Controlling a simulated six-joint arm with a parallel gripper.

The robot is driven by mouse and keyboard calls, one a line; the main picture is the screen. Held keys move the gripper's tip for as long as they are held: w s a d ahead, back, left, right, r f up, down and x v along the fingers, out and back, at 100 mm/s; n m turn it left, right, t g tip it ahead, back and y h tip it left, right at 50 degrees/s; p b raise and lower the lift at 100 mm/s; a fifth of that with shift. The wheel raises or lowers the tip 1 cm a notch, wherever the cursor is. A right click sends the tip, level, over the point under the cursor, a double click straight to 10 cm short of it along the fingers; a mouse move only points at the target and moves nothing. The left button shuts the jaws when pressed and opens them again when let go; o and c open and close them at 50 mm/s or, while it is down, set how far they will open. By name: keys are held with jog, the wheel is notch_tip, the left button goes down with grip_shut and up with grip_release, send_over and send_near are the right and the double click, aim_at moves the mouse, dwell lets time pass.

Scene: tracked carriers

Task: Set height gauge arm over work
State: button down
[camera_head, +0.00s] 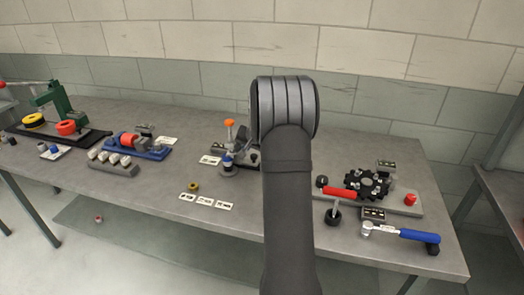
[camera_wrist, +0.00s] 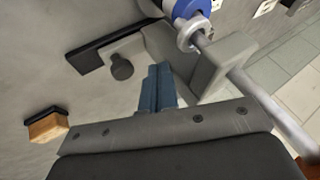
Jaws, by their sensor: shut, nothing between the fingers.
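The height gauge appears to be the stand with a post and orange top (camera_head: 230,124) left of my arm in the head view. My arm hides part of it. In the wrist view a grey rod (camera_wrist: 262,100) runs diagonally, with a round collar (camera_wrist: 190,37) and a grey block (camera_wrist: 212,68) beside it. A blue round piece (camera_wrist: 194,8), perhaps the work, shows past the collar; a blue piece (camera_head: 227,161) also stands by the stand in the head view. My gripper (camera_wrist: 158,72) is shut and empty, left of the grey block. Contact with the block is unclear.
A black bar (camera_wrist: 92,52) and dark round knob (camera_wrist: 121,67) lie beyond my fingers. A wood-coloured block (camera_wrist: 48,127) is at left. Bare bench lies front left.

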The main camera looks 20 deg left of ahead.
jog(key=shift+a, duration=1.3)
jog(key=s+d+r, duration=0.3)
jog(key=d+r, duration=0.5)
jog(key=d, duration=0.1)
jog(key=shift+s, duration=0.4)
jog(key=shift+d, duration=0.1)
jog(key=w+a+f, duration=0.3)
jog(key=a+f, duration=0.5)
jog(key=shift+w+a, duration=0.25)
jog(key=shift+w, duration=0.15)
